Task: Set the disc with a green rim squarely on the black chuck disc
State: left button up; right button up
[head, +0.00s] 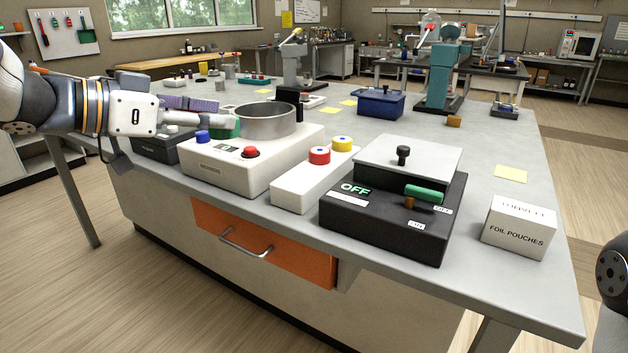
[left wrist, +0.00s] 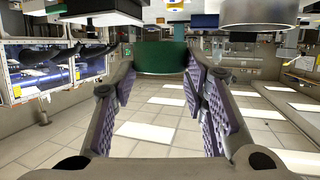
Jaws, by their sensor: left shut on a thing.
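My left gripper (head: 208,112), with purple finger pads, reaches in from the left, just left of the metal bowl on the white machine. It is shut on a green-edged disc (head: 228,129). The disc also shows in the left wrist view (left wrist: 162,57), between the pads, with its green rim towards the camera. In the head view the disc is beside the bowl's left wall and partly hidden by the fingers and bowl. I cannot make out the black chuck disc; the bowl's inside is largely hidden by its wall. My right gripper is not in view.
The metal bowl (head: 265,121) stands on the white machine (head: 237,171) with blue and red knobs. A black block (head: 288,97) is behind it. To the right are a white box (head: 300,188) with red and yellow caps, a black "OFF" unit (head: 380,217) and a foil pouches box (head: 519,227).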

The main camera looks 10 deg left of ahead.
pick_arm(q)
jog(key=shift+d+r, duration=0.2)
jog(key=shift+w+d+f, duration=0.1)
jog(key=shift+w+d, duration=0.1)
jog(key=a+f+x, duration=0.1)
jog(key=x, duration=0.8)
jog(key=b, duration=0.1)
send_over(287, 182)
notch_tip(287, 182, down, 6)
jog(key=shift+a+f, duration=0.15)
jog(key=f, duration=0.2)
jog(key=shift+w+d+f, duration=0.1)
jog(key=shift+d+f, duration=0.1)
jog(key=shift+f, duration=0.3)
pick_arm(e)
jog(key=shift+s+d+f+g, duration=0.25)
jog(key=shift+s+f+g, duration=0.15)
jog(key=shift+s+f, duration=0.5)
